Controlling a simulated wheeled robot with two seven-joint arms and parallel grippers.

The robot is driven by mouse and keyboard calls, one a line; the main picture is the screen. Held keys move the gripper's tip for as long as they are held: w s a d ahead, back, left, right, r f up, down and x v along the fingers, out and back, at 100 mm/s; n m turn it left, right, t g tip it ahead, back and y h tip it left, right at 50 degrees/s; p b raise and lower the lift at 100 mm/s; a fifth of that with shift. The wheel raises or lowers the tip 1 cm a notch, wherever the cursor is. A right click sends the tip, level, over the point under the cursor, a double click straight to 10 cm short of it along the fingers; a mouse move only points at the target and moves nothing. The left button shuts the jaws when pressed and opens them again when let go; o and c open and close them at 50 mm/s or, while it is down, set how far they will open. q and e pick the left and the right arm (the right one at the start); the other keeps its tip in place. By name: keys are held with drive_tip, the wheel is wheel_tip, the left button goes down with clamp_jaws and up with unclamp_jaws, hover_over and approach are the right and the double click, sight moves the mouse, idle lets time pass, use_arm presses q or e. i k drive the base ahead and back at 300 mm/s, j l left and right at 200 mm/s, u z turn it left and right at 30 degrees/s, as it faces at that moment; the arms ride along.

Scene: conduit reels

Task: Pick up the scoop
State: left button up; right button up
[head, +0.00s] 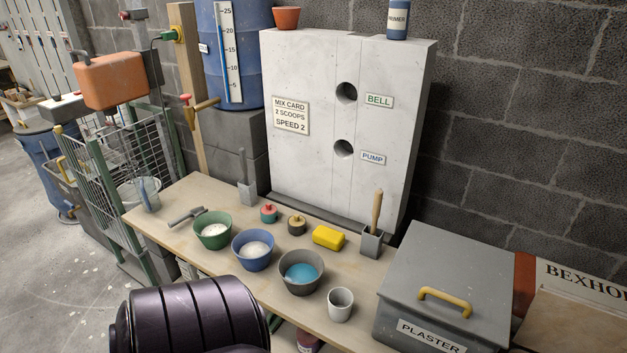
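A grey scoop (184,217) lies on the wooden bench (163,203) near its left end, to the left of a green bowl of white powder (213,235). It looks small, and which end is its handle is hard to tell. Nothing holds it. Neither of my grippers is in view. A dark ribbed part of my own arm fills the bottom of the view, in front of the bench.
A blue bowl (253,255), a grey bowl with blue contents (301,278), two small knobbed pieces, a yellow block (328,237) and a white cup (340,305) crowd the bench. The plaster bin (450,275) stands right. A pale panel (310,150) stands behind.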

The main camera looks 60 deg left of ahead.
sight(194, 213)
drive_tip(key=u, duration=2.8)
drive_tip(key=z, duration=0.6)
drive_tip(key=i+j+z, duration=0.25)
drive_tip(key=j+z, duration=0.2)
drive_tip(key=j, duration=0.15)
drive_tip(key=i+j+z, duration=0.1)
drive_tip(key=j+z, duration=0.15)
drive_tip(key=j, duration=0.15)
drive_tip(key=i+j+z, duration=0.1)
drive_tip(key=j+z, duration=0.15)
drive_tip(key=j, duration=0.1)
